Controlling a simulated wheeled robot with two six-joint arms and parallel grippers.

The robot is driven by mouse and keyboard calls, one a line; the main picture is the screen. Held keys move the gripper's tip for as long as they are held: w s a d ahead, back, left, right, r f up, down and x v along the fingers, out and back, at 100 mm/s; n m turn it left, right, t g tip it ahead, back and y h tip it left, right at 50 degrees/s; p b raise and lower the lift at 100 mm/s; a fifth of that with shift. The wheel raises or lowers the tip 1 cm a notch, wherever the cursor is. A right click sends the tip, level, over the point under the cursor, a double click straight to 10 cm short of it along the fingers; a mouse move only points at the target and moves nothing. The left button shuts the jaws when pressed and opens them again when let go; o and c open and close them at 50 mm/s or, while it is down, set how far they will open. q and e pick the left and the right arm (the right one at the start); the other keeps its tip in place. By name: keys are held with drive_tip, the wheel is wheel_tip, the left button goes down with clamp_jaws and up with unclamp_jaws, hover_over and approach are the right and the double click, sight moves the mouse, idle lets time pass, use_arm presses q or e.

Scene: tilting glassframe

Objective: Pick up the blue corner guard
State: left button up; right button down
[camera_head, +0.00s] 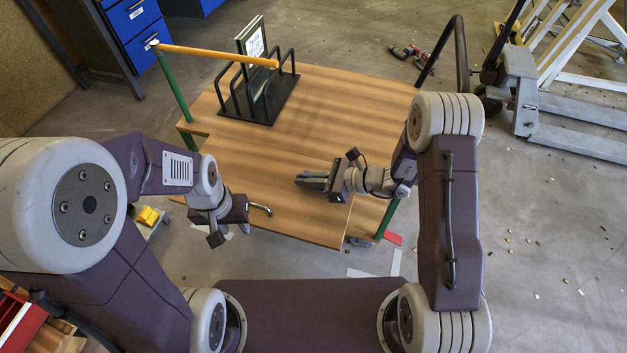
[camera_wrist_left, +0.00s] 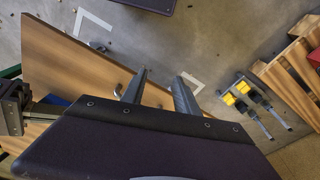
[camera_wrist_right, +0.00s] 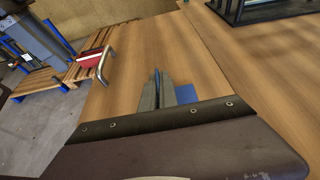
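The blue corner guard (camera_wrist_right: 185,93) shows in the right wrist view, low on the wooden table top (camera_wrist_right: 130,75) and partly hidden by the right finger. My right gripper (camera_wrist_right: 158,76) has its fingers close together at the guard, with a thin bluish strip between them; it appears shut on one side of the guard. In the head view my right gripper (camera_head: 312,180) is low over the front of the table, and the guard is hidden. My left gripper (camera_wrist_left: 158,78) is open and empty, with a wide gap between its fingers, near the table's front left edge.
A black rack (camera_head: 258,100) holding a framed panel stands at the back of the table. An orange bar (camera_head: 215,55) on a green post runs along the left. A metal handle (camera_wrist_right: 104,62) stands at the table's edge. The middle of the table is clear.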

drive_tip(key=shift+r, duration=0.1)
drive_tip(key=shift+r, duration=0.35)
drive_tip(key=r+p, duration=0.1)
drive_tip(key=r, duration=0.1)
drive_tip(key=r+p, duration=0.1)
drive_tip(key=r, duration=0.1)
drive_tip(key=shift+d, duration=0.4)
drive_tip(key=r+p+v, duration=0.1)
drive_tip(key=p+v, duration=0.1)
drive_tip(key=v, duration=1)
drive_tip(key=shift+a+r, duration=0.15)
drive_tip(key=shift+r, duration=0.2)
